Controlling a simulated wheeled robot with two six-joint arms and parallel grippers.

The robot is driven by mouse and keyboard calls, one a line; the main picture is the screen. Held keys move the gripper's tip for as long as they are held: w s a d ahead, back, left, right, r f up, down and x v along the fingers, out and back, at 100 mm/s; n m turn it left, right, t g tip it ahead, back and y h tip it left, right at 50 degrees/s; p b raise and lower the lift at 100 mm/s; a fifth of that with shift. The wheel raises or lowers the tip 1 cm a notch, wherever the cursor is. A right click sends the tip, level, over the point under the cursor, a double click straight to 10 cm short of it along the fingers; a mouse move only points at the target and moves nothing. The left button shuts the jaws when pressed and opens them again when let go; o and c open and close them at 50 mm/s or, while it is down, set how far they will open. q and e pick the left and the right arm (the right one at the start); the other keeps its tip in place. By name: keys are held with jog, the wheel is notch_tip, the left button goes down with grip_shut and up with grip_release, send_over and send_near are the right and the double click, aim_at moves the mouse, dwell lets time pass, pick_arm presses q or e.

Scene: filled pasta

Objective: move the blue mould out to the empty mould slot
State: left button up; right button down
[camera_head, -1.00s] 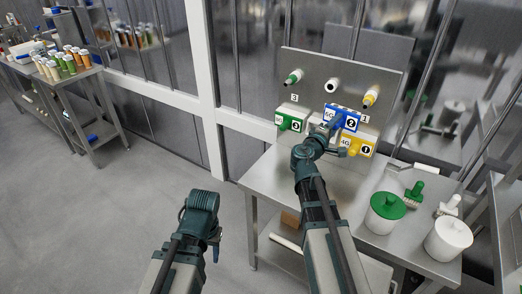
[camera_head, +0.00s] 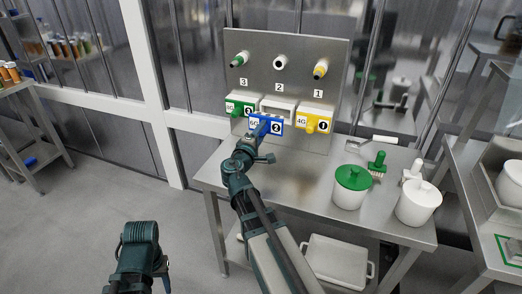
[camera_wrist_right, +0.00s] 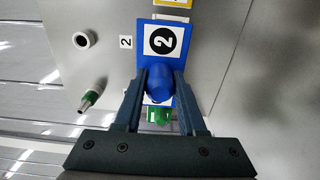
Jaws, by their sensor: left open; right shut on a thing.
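The blue mould (camera_head: 267,126), marked 2, is in my right gripper (camera_head: 258,140), in front of and slightly below the white middle slot (camera_head: 278,107) under label 2. That slot looks empty, its lower part hidden by the mould. In the right wrist view the two fingers (camera_wrist_right: 160,88) are shut on the blue knob (camera_wrist_right: 160,77) of the mould (camera_wrist_right: 164,42). The green mould (camera_head: 240,106) sits on the left under label 3, and the yellow mould (camera_head: 313,121) on the right under label 1. My left gripper (camera_head: 140,262) is open and empty, low at the left, away from the table.
A steel back panel (camera_head: 318,62) carries green, white and yellow nozzles above the moulds. A green-lidded tub (camera_head: 352,186), a white tub (camera_head: 418,202) and brushes stand on the right of the steel table (camera_head: 300,178). The floor at left is clear.

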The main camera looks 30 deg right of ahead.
jog(key=shift+f, duration=0.9)
jog(key=shift+s+r, duration=0.1)
jog(key=shift+r, duration=0.05)
jog(key=shift+s+a, duration=0.15)
jog(key=shift+s, duration=0.05)
jog(key=shift+x, duration=2.95)
jog(key=shift+x, duration=2.25)
jog(key=shift+c, duration=2.1)
grip_release()
jog(key=shift+w, duration=0.1)
jog(key=shift+o, duration=1.3)
jog(key=shift+a, duration=0.1)
